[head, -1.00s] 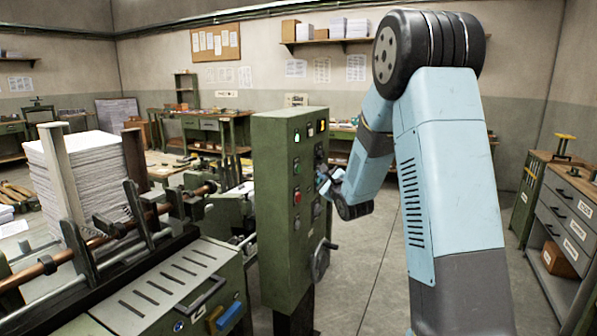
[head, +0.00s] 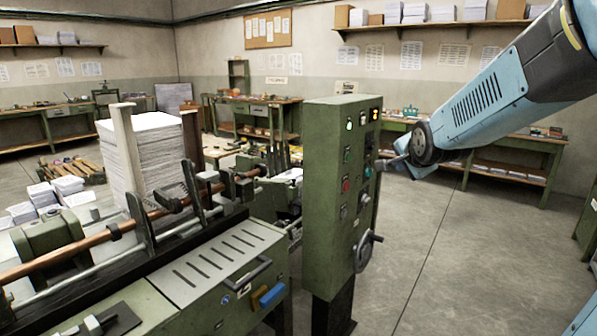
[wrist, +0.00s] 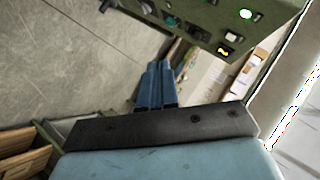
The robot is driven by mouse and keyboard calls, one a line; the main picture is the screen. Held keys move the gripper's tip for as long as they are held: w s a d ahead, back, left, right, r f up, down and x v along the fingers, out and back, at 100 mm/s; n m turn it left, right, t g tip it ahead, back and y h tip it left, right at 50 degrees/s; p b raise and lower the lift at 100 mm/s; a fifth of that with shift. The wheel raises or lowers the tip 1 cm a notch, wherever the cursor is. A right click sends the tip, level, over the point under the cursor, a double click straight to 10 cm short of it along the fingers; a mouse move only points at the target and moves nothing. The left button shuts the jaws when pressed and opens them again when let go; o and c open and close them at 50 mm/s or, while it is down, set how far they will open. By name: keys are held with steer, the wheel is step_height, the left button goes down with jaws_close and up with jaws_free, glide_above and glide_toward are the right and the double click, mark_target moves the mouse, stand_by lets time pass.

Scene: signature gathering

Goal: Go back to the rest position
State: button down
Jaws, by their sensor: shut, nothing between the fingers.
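My gripper (head: 385,164) is beside the button face of the green control cabinet (head: 322,200) in the head view, at the height of its upper buttons. Whether it touches the face cannot be told there. In the wrist view my two blue fingers (wrist: 156,84) lie together, shut and empty. The cabinet's panel (wrist: 236,30) also shows at the top right of the wrist view, beyond the fingertips, with a green and a yellow light lit. My arm comes in from the upper right of the head view.
A handwheel (head: 364,250) sticks out low on the cabinet. The green machine with copper rollers (head: 165,210) and a paper stack (head: 150,160) fills the left. Workbenches (head: 510,160) line the back wall. The floor (head: 450,250) right of the cabinet is clear.

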steer(key=s+a+f+n+g, duration=0.2)
steer(key=s+n+g, duration=0.4)
steer(key=s, duration=2.1)
steer(key=n, duration=0.6)
steer(key=shift+s, duration=0.2)
